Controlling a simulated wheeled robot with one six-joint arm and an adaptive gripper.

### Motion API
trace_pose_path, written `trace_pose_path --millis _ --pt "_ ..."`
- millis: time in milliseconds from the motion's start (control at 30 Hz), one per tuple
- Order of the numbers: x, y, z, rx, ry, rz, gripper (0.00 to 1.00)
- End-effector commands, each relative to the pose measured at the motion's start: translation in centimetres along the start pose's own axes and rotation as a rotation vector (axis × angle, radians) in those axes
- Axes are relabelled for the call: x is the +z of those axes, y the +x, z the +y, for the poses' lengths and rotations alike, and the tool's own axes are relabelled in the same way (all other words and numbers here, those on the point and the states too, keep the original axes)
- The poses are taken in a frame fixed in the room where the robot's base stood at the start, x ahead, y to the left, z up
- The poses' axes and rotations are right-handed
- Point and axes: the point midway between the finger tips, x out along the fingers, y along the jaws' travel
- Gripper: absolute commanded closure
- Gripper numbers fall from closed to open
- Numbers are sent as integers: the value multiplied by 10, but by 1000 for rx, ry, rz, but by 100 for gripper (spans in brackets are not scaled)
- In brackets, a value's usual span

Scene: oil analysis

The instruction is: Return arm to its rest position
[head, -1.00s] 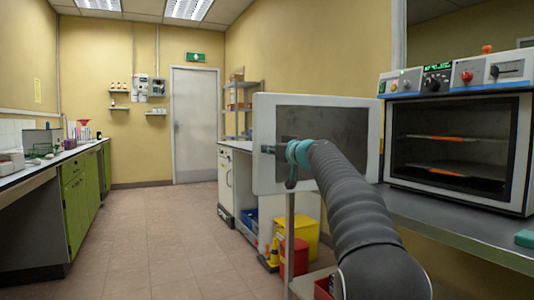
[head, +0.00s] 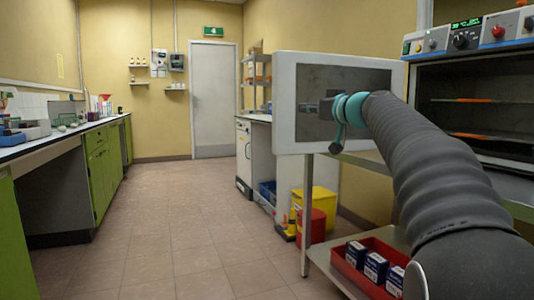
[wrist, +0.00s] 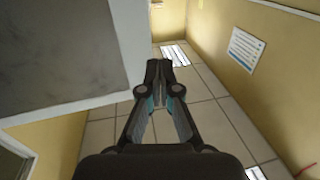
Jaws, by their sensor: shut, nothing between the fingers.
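My arm, in a grey ribbed sleeve with a teal cuff, reaches from the lower right of the head view to a white-framed panel with a dark window (head: 300,62). The panel looks like the open door of the oven (head: 485,75). In the head view my gripper is a small dark shape (head: 318,108) in front of the panel, mostly hidden by the cuff. In the wrist view my gripper (wrist: 160,68) is shut and empty, its fingertips together. There the pale edge and grey face of a panel (wrist: 60,50) lie close to its left.
A red tray (head: 347,268) with blue-and-white boxes sits on a low shelf at lower right. A yellow bin (head: 325,205) and a red bin (head: 318,225) stand on the floor. The tiled aisle (head: 200,220) is clear, with green cabinets (head: 105,165) along the left.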

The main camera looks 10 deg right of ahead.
Motion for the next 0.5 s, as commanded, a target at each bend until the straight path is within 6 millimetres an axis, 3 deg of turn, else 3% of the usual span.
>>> trace_pose_path --millis 133,200,367,500 --pt "1 0 0 -2 94 -6 100" --pt "14 1 2 6 160 -46 100" --pt "97 -1 11 62 339 -238 100" --pt "169 -28 -4 138 468 -440 100"
